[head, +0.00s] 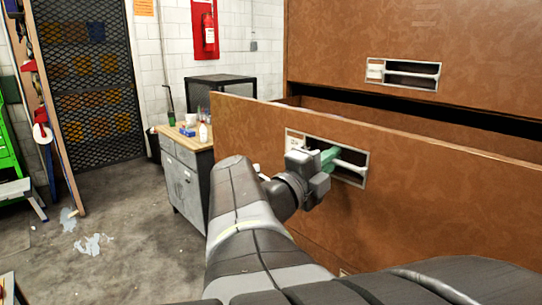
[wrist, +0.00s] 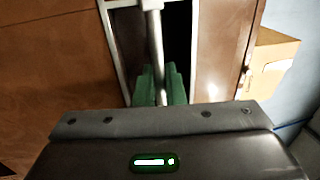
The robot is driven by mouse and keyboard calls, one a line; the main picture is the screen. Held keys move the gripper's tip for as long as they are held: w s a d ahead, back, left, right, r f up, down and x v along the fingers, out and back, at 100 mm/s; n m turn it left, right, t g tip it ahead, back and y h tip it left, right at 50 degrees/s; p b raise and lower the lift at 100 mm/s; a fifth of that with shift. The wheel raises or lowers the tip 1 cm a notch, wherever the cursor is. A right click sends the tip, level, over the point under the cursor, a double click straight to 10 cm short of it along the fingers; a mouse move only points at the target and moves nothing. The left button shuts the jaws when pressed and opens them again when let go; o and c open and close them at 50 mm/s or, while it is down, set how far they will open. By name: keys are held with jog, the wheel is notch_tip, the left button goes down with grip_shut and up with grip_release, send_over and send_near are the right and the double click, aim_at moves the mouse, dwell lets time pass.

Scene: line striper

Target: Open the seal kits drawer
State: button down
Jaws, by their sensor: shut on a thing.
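The brown drawer front (head: 238,125) in the head view stands out from the brown cabinet (head: 330,35), so this drawer is open. Its top edge is free and part of its inside shows behind it. A metal bar handle (head: 349,166) sits in a framed dark recess, with a small white label whose text I cannot read. My gripper (head: 330,157) is shut on this handle with its green fingers. The wrist view shows the green fingers (wrist: 160,88) around the handle bar (wrist: 155,35). The fingertips are partly hidden.
Another closed drawer with a handle (head: 402,74) is above. A grey workbench (head: 186,180) with bottles and small items stands behind the open drawer's left end. A fire extinguisher (head: 208,30) hangs on the wall. The floor (head: 130,245) at left is mostly clear, with some pale scraps.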

jog(key=shift+f, duration=0.15)
jog(key=c, duration=1.7)
grip_release()
jog(key=shift+a, duration=0.15)
jog(key=shift+b+v, duration=1.15)
jog(key=shift+v, duration=5.65)
jog(key=shift+p+x, duration=0.9)
jog(key=shift+x, duration=4.35)
